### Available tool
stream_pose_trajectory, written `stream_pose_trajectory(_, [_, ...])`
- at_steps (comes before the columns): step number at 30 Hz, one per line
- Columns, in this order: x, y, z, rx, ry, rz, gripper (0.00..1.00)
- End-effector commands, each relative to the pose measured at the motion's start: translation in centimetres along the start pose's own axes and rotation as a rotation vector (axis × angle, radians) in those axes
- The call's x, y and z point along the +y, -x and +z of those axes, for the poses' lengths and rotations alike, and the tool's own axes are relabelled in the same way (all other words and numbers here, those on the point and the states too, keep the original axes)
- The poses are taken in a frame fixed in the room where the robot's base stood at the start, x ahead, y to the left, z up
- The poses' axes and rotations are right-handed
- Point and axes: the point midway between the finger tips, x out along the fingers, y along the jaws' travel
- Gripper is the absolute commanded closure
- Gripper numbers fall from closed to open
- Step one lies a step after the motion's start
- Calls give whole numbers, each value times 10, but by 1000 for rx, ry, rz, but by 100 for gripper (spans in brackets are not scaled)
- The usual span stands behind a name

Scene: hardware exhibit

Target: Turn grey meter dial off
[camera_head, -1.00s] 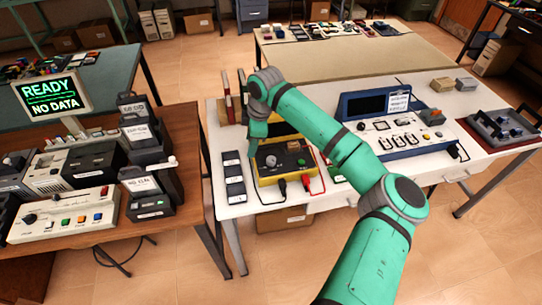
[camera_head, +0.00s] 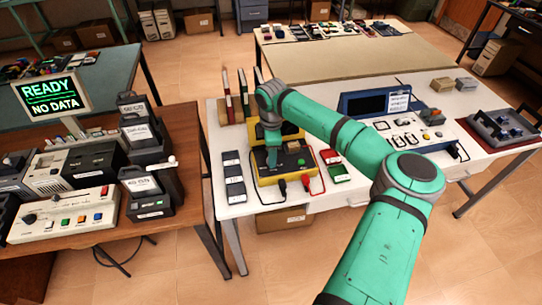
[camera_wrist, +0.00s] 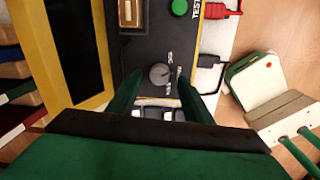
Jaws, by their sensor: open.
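The yellow-framed meter (camera_head: 297,172) with a dark face stands on the white table. Its grey dial (camera_wrist: 159,74) shows in the wrist view as a small round knob with a pointer and white lettering at its right; I cannot read the lettering surely. My gripper (camera_wrist: 159,82) is open, with one green finger on each side of the dial. I cannot tell whether the fingers touch it. In the head view my gripper (camera_head: 272,155) is over the left part of the meter's face and hides the dial.
Red and black leads (camera_head: 313,184) plug into the meter's front. Dark flat boxes (camera_head: 233,176) lie to its left, and red and green cases (camera_head: 337,168) to its right. A blue instrument (camera_head: 410,125) stands further right. Upright books (camera_head: 240,95) stand behind.

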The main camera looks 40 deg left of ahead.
Motion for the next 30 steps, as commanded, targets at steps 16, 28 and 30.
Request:
stream_pose_trajectory(16, [0, -18, 0, 0, 0, 1, 59])
stream_pose_trajectory(28, [1, -18, -1, 3, 22, 2, 95])
stream_pose_trajectory(30, [0, -19, -2, 7, 51, 1, 95])
